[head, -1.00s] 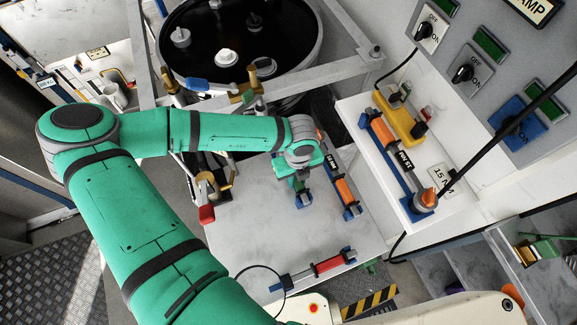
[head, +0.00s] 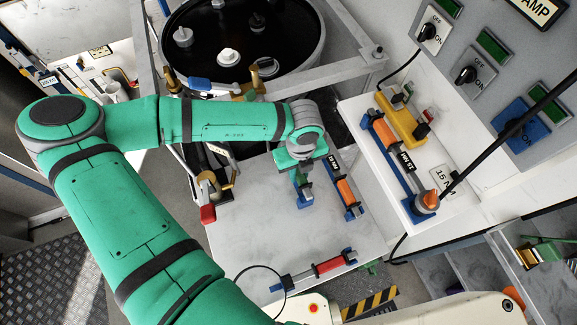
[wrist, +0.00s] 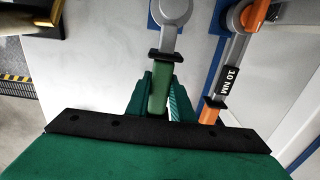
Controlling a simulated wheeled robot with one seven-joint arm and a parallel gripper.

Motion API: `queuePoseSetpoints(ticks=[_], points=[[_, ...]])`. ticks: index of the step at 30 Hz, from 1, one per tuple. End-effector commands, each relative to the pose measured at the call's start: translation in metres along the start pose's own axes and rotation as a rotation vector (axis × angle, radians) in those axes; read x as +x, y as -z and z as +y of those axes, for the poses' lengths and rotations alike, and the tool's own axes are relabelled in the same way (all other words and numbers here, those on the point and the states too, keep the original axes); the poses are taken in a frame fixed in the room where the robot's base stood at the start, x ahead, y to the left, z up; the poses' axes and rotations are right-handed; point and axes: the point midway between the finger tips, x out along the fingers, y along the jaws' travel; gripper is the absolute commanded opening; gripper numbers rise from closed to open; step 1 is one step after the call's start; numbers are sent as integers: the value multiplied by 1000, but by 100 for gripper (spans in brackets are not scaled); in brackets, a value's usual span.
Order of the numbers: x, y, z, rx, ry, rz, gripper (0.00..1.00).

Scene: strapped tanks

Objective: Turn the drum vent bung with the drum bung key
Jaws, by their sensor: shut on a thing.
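My gripper (head: 302,172) is over the white bench, fingers pointing down. In the wrist view its teal fingers (wrist: 160,98) are shut on the green handle of a tool (wrist: 158,88) with a grey rounded head and a black collar. A blue rest (wrist: 155,18) shows by the tool's head; I cannot tell whether the tool still touches it. I see no label on this tool. The black drum top (head: 205,78) is at the top of the head view, with a white bung (head: 228,56) and several grey fittings on it. I cannot tell which is the vent bung.
An orange-handled tool marked 10 NM (head: 346,192) lies close right of my gripper. A red-handled tool (head: 328,265) lies at the bench's front. Another orange tool (head: 382,132) sits on the right shelf. A grey frame bar (head: 335,70) crosses by the drum. Bare bench (head: 255,230) lies left.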

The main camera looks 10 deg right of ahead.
Motion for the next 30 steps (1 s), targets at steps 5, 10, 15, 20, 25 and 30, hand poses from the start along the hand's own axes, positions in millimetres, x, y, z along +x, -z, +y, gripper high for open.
queuePoseSetpoints(ticks=[5, 10, 15, 20, 25, 30], points=[[-10, -2, 3, -5, 0, -2, 0], [-18, -3, 6, -12, -1, -1, 0], [-27, -3, 6, -14, 1, -2, 0], [-31, -2, 6, -13, 0, -1, 0], [-32, -2, 5, -11, -1, -1, 0], [-33, -2, 3, -9, 0, -1, 0]])
